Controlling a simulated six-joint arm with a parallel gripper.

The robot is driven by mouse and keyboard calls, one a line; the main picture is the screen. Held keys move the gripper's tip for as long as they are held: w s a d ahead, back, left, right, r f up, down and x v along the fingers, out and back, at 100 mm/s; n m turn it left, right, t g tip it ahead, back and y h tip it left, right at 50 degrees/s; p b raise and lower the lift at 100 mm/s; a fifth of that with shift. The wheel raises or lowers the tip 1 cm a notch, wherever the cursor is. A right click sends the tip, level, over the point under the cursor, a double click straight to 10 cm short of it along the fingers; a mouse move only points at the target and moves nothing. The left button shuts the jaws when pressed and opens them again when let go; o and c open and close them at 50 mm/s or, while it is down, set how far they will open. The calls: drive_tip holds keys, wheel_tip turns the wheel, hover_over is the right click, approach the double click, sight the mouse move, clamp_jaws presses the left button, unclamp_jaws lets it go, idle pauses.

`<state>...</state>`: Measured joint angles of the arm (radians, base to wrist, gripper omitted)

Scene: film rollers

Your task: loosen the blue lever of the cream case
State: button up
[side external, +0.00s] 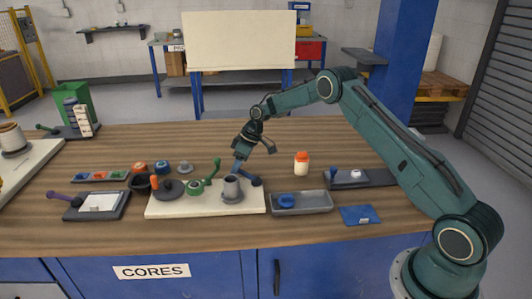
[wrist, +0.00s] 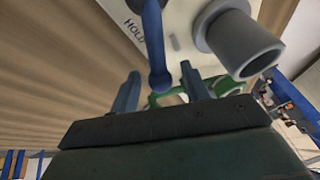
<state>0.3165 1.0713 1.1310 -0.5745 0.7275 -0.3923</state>
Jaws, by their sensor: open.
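The cream case (side external: 160,209) is a flat board on the wooden table in the side view. It carries a grey cylinder (side external: 232,189), a green lever (side external: 211,172) and a dark round part with an orange piece. The blue lever (side external: 256,181) is at its right rear, partly hidden. In the wrist view the blue lever (wrist: 155,40) points toward my gripper (wrist: 160,83), its ball end between the two open fingers with a gap on each side. The grey cylinder (wrist: 238,40) stands to the right, and "HOLD" is printed on the case.
A grey tray (side external: 315,207) with a blue part lies right of the case. An orange-capped bottle (side external: 301,164) stands behind it. A dark tray with a purple lever (side external: 62,199) is at the left, and a blue card (side external: 359,215) at the right.

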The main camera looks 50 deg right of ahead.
drive_tip(key=v, duration=1.3)
drive_tip(key=s+a+r+m+t+h, duration=0.1)
drive_tip(key=s+a+r, duration=0.4)
drive_tip(key=s+r, duration=0.4)
drive_tip(key=s+a+r+m+h, duration=0.1)
drive_tip(key=s+a+r+m, duration=0.1)
drive_tip(key=s+a+r, duration=0.55)
drive_tip(key=s+f+m+t+h, duration=0.1)
drive_tip(key=s+m+h, duration=0.1)
drive_tip(key=s, duration=2.3)
drive_tip(key=shift+a+m+t, duration=0.25)
drive_tip(key=shift+m+t, duration=0.15)
